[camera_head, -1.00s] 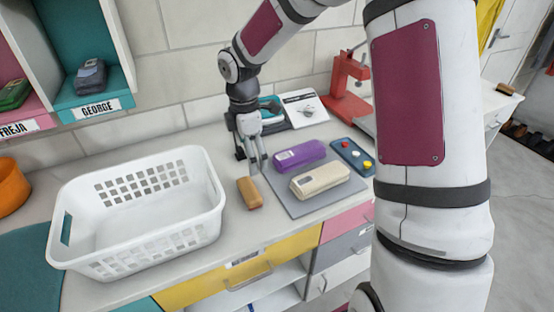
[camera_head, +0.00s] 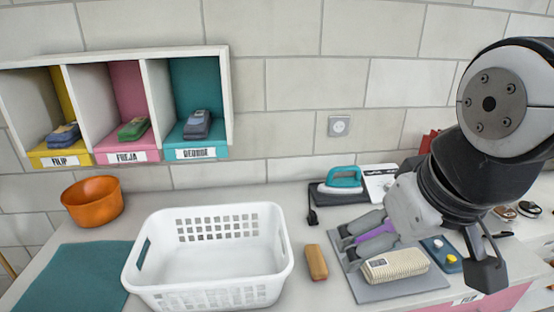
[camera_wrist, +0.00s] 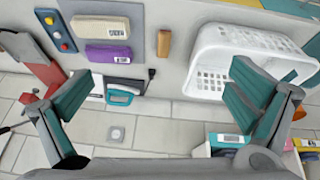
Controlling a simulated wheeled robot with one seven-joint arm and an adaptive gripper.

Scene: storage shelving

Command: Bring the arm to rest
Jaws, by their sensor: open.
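In the wrist view the two teal-padded fingers stand wide apart, and nothing is between the pads of my gripper (camera_wrist: 158,92). My arm is folded at the right edge of the head view. It partly hides a purple case (camera_head: 377,243), which shows whole in the wrist view (camera_wrist: 107,54).
A white basket (camera_head: 210,293), brown block (camera_head: 316,262), cream case (camera_head: 396,266), iron (camera_head: 343,180) and orange bowl (camera_head: 92,202) stand on the worktop. Cubbies (camera_head: 228,100) hang on the wall at the left. The air left of my gripper is clear.

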